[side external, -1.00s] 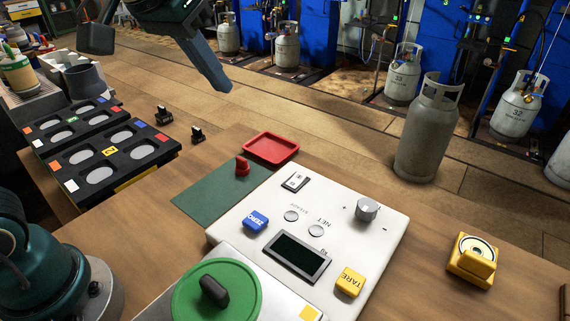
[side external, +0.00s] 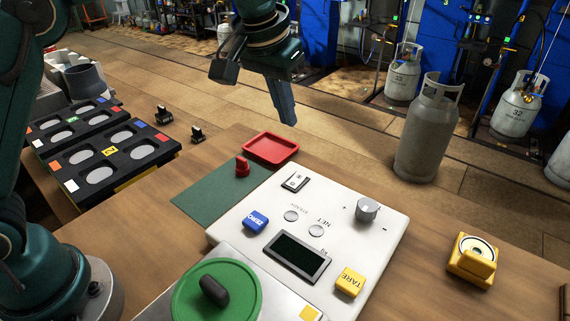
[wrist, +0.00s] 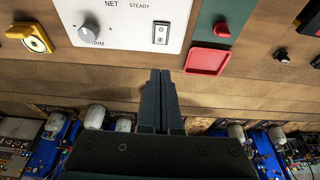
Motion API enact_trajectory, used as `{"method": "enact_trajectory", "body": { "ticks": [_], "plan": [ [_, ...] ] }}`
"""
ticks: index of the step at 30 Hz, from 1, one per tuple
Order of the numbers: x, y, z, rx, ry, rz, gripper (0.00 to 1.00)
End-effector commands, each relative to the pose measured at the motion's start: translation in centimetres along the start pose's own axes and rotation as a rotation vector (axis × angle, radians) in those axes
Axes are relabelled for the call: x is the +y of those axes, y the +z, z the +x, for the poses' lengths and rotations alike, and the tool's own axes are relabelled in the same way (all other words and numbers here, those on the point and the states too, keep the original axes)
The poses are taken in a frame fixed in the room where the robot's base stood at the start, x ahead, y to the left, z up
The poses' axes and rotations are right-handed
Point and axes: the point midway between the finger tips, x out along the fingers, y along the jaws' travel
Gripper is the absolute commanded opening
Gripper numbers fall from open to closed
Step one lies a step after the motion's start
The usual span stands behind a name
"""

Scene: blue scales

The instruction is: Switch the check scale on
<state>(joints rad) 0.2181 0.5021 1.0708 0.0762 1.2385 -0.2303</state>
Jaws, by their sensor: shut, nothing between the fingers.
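The check scale (side external: 225,231) is a white panel on the wooden bench, with a dark blank display (side external: 296,257), a blue ZERO button (side external: 256,221), a yellow TARE button (side external: 350,282) and a grey knob (side external: 367,209). Its small rocker switch (side external: 295,181) sits at the panel's far left corner. In the wrist view the switch (wrist: 161,33) lies just beyond my fingertips. My gripper (side external: 288,122) is shut and empty, raised above the bench's far edge, apart from the switch. In the wrist view its fingers (wrist: 160,75) are together.
A red tray (side external: 270,148) and a red-knobbed piece (side external: 242,167) lie by a green mat (side external: 215,197) beside the panel. A green pan (side external: 215,300) is at the front. A yellow device (side external: 472,260) sits right, a grey gas cylinder (side external: 428,130) behind.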

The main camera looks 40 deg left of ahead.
Motion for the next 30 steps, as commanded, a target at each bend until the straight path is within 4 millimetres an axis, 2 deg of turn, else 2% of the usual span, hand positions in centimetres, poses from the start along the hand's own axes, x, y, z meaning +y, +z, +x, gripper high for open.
{"method": "enact_trajectory", "body": {
  "ticks": [5, 8, 21, 27, 30],
  "plan": [
    [0.0, 0.0, 0.3, -0.001, 0.0, -0.001, 0.0],
    [-0.1, 0.1, 1.2, -0.003, -0.001, -0.001, 0.0],
    [-0.1, 0.1, 9.9, -0.006, -0.001, -0.001, 0.0],
    [0.0, 0.7, 12.7, -0.003, 0.0, 0.0, 0.0],
    [0.0, 0.8, 13.4, -0.002, 0.001, 0.0, 0.0]
  ]
}}
